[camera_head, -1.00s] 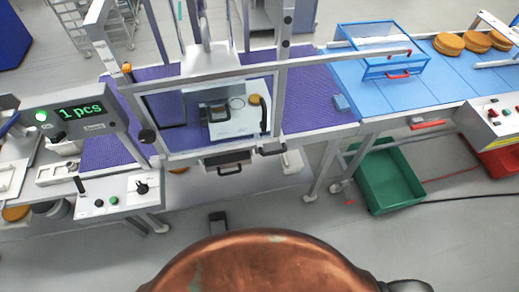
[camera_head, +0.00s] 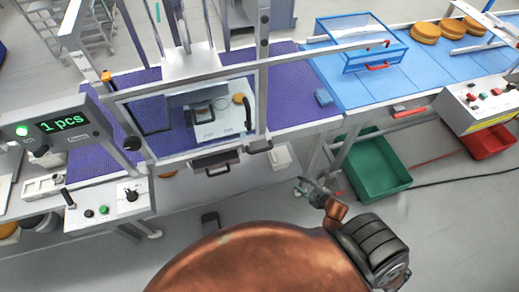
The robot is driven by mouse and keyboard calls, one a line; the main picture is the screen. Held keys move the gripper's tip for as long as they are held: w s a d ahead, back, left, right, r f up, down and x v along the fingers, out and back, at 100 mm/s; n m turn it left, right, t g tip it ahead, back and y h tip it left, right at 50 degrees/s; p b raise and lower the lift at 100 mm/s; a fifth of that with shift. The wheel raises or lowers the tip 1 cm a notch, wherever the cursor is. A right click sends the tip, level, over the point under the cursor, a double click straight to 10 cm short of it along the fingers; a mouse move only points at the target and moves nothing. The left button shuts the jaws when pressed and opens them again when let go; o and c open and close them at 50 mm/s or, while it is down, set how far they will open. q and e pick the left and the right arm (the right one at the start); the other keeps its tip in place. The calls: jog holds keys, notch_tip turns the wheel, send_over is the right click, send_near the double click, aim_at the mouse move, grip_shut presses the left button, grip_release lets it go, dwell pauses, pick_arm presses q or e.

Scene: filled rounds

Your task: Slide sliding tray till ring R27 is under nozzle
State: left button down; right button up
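The white sliding tray (camera_head: 228,123) lies inside the framed station behind a clear door, on the purple belt. A pale ring (camera_head: 221,104) shows on it, with an orange round (camera_head: 239,98) to its right and a dark square piece (camera_head: 200,113) to its left. No label is readable, so I cannot tell which ring is R27. A white column (camera_head: 190,62) stands above the station; the nozzle tip is not clear. My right gripper (camera_head: 308,187) is in front of the station at lower right, apart from the tray; its fingers are too small to judge. My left gripper is out of view.
A dark handle (camera_head: 218,170) sticks out below the station. A counter (camera_head: 62,125) reads "1 pcs" at left. A green bin (camera_head: 375,168) stands on the floor at right. A blue clear-lidded box (camera_head: 362,45) and orange rounds (camera_head: 425,33) sit on the blue belt.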

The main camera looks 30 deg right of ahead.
jog(key=w+a+r+n+t+y, duration=0.1)
jog(key=w+a+r+n+y, duration=0.15)
jog(key=r, duration=0.65)
jog(key=w+a+r+n+t+y, duration=0.1)
jog(key=w+a+r+n+y, duration=0.2)
jog(key=r, duration=0.5)
jog(key=n+y, duration=0.3)
jog(key=n, duration=0.3)
send_near(261, 149)
jog(key=w+a+f, duration=0.1)
jog(key=w+a, duration=0.1)
jog(key=shift+h, duration=0.25)
jog(key=p+x, duration=0.1)
jog(key=x, duration=0.5)
jog(key=shift+w, duration=0.35)
jog(key=shift+w+a+f, duration=0.2)
jog(key=shift+w, duration=0.1)
grip_shut()
